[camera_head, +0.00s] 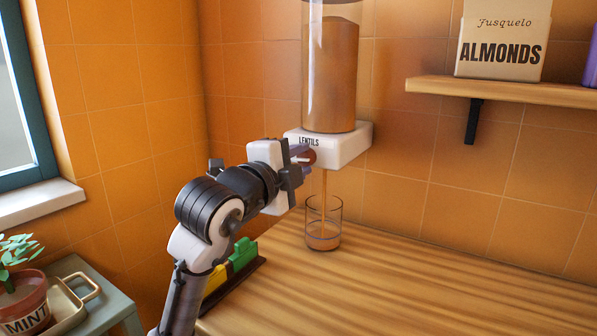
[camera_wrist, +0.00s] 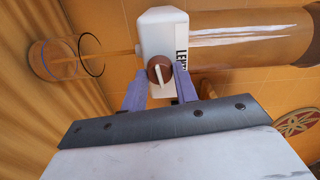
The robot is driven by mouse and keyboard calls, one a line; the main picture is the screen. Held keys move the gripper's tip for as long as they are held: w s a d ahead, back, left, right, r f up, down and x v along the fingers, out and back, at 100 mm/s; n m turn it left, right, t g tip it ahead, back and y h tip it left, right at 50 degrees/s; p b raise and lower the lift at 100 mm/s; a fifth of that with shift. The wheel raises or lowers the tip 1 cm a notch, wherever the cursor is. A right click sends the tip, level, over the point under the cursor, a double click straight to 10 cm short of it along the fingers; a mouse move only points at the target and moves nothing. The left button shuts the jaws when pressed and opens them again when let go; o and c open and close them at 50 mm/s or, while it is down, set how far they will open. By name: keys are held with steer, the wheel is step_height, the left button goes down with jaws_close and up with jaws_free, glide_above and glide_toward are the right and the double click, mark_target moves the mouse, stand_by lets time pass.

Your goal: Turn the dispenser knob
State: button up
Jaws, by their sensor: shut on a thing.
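The dispenser (camera_head: 352,146) is a white block labelled "LENTILS" under a clear cylinder (camera_head: 331,75) of brown contents, mounted on the tiled wall. Its round brown knob (camera_wrist: 159,70) has a pale bar across it and sits between the fingers of my gripper (camera_wrist: 158,85) in the wrist view. My gripper (camera_head: 303,157) is shut on the knob, at the front of the dispenser in the head view. A thin brown stream (camera_head: 324,190) falls from the dispenser into a clear glass (camera_head: 336,236) on the counter. A little brown matter lies in the glass.
The wooden counter (camera_head: 430,285) is clear to the right of the glass. Green and yellow items (camera_head: 240,256) stand in a dark holder beside my arm. A wall shelf (camera_head: 510,91) at right holds an almonds package (camera_head: 503,45). A mint pot (camera_head: 24,303) stands at lower left.

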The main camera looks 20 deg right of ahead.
steer(key=shift+m+b, duration=0.3)
steer(key=shift+m, duration=0.2)
stand_by(0.3)
steer(key=o, duration=1)
steer(key=b+v, duration=0.2)
steer(key=v, duration=1.1)
steer(key=shift+s+a, duration=0.25)
stand_by(0.7)
